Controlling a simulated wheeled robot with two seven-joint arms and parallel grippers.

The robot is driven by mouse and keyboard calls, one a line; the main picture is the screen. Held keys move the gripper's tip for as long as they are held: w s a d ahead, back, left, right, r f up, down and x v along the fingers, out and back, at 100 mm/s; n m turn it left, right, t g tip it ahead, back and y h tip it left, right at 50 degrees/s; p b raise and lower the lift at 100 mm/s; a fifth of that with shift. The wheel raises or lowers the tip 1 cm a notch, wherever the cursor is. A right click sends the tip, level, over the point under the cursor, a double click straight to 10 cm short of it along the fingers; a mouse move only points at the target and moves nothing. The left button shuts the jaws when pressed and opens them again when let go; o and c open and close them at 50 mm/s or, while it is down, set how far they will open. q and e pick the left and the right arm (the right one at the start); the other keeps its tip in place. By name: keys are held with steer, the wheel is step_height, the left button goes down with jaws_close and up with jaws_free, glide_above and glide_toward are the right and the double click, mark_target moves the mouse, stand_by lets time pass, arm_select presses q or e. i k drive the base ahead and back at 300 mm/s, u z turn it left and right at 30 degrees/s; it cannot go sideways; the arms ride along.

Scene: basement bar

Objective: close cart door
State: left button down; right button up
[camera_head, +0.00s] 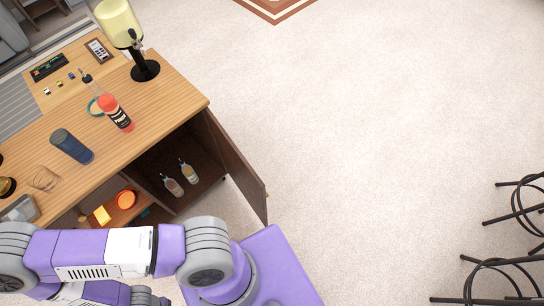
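The wooden cart (180,95) stands on the left of the head view. Its door (238,170) is swung open at the right front corner, with its free edge toward the bottom of the picture. The compartment behind it is exposed and holds two small bottles (173,187) (188,171). One purple and white arm of mine crosses the lower left, in front of the cart. Neither of my grippers shows in this view.
On the cart top are a red bottle (114,112), a dark blue cylinder (72,146), a drink dispenser (145,69) and a clear glass (44,178). An orange bowl (125,199) sits on a lower shelf. Dark stools (500,280) stand at the right. The carpet (370,130) between is clear.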

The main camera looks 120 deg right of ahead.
mark_target(253, 188)
steer(key=k, duration=1.6)
steer(key=z, duration=1.95)
steer(key=k, duration=0.5)
steer(key=z, duration=1.05)
steer(key=i, duration=0.65)
steer(key=u, duration=0.5)
